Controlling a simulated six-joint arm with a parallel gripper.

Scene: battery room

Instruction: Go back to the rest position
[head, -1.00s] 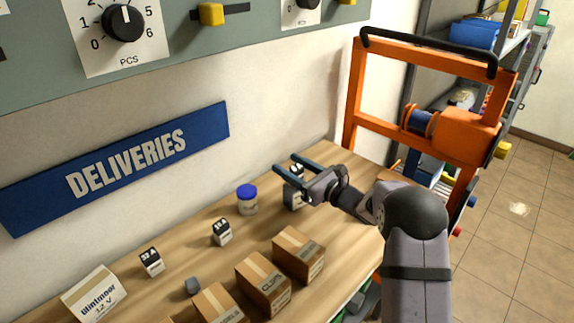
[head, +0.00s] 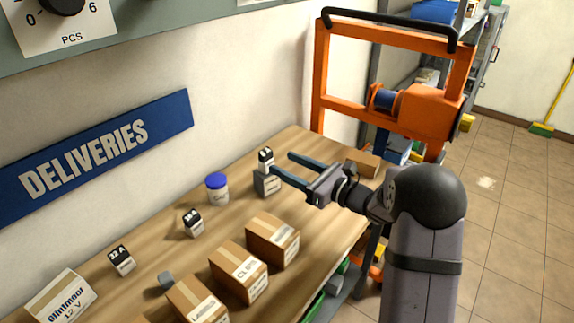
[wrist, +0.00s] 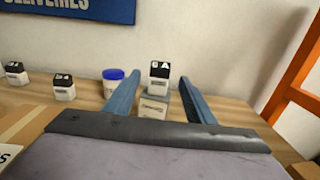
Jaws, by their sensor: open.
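My gripper (head: 281,163) is open and empty above the bench, at the right end of the row of goods. A small white block with a black top (head: 265,161) stands on a grey box (head: 267,182) just left of the fingertips. In the wrist view the black-topped block (wrist: 159,76) and the grey box (wrist: 154,104) show between the two blue fingers, beyond the tips. The near finger's tip overlaps the stack's edge in the head view; I cannot tell the exact gap.
A blue-lidded jar (head: 217,189), two more black-topped blocks (head: 193,222) (head: 121,260) and several cardboard boxes (head: 272,240) stand on the wooden bench (head: 318,240). An orange frame (head: 319,75) rises behind the bench's right end. The wall with the blue DELIVERIES sign (head: 95,157) runs behind.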

